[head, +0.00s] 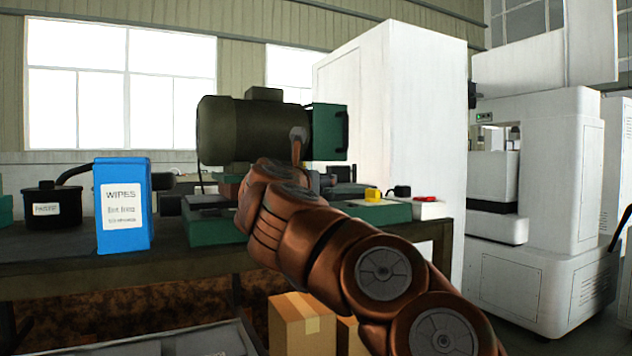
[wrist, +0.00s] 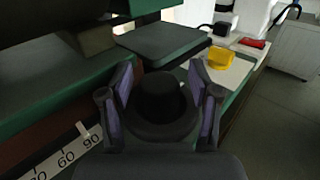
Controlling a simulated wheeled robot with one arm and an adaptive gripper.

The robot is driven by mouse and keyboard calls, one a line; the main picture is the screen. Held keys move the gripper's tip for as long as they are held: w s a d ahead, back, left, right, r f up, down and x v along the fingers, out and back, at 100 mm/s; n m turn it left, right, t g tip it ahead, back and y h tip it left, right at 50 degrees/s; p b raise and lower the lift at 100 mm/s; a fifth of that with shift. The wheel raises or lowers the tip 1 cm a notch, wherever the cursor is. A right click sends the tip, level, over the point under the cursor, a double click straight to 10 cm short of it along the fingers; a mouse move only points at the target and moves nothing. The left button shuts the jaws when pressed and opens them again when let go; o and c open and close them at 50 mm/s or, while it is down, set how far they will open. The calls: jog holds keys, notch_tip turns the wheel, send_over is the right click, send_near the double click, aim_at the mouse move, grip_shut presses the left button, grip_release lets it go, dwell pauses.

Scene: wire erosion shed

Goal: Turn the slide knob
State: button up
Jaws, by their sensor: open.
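In the wrist view, a black round knob (wrist: 158,98) with a wide base flange stands between the two purple-lined fingers of my gripper (wrist: 163,92). The fingers are open, one on each side of the knob. A gap seems to show on both sides, but the dark picture makes contact hard to tell. A pale scale strip (wrist: 62,155) with numbers such as 60 and 90 lies at the lower left of the knob. In the head view my arm hides the knob and the gripper.
A dark motor housing (head: 235,130) overhangs the machine on the bench (head: 70,263). A yellow block (wrist: 207,58) and a red item (wrist: 253,43) lie beyond the knob. A blue wipes box (head: 124,235) and black pot (head: 52,207) stand at left. Cardboard boxes (head: 300,325) are below.

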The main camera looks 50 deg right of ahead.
jog(key=shift+n+t+y, duration=0.3)
jog(key=shift+t, duration=0.1)
jog(key=shift+s+r+n+t+y+p, duration=0.15)
jog(key=shift+n+t+y+p, duration=0.55)
jog(key=shift+t, duration=0.4)
jog(key=shift+n+t+y+p, duration=0.5)
jog(key=shift+n+t+y, duration=0.3)
jog(key=shift+n+t, duration=0.25)
jog(key=shift+r+n+t+y+p, duration=0.1)
jog(key=shift+n+t+y+p, duration=0.7)
jog(key=shift+y+p, duration=0.25)
jog(key=shift+n+t+y+p, duration=0.35)
jog(key=shift+t+y+p, duration=0.15)
jog(key=shift+p, duration=0.5)
jog(key=n+t+y+p, duration=0.1)
jog(key=y+p, duration=0.1)
jog(key=p, duration=0.4)
jog(key=shift+w+n, duration=0.2)
jog(key=shift+n, duration=0.2)
jog(key=n+t+y+p, duration=0.1)
jog(key=y+p, duration=0.1)
jog(key=p, duration=0.4)
jog(key=shift+p, duration=0.3)
jog(key=n+y+p, duration=0.1)
jog(key=p, duration=0.4)
jog(key=shift+y, duration=0.35)
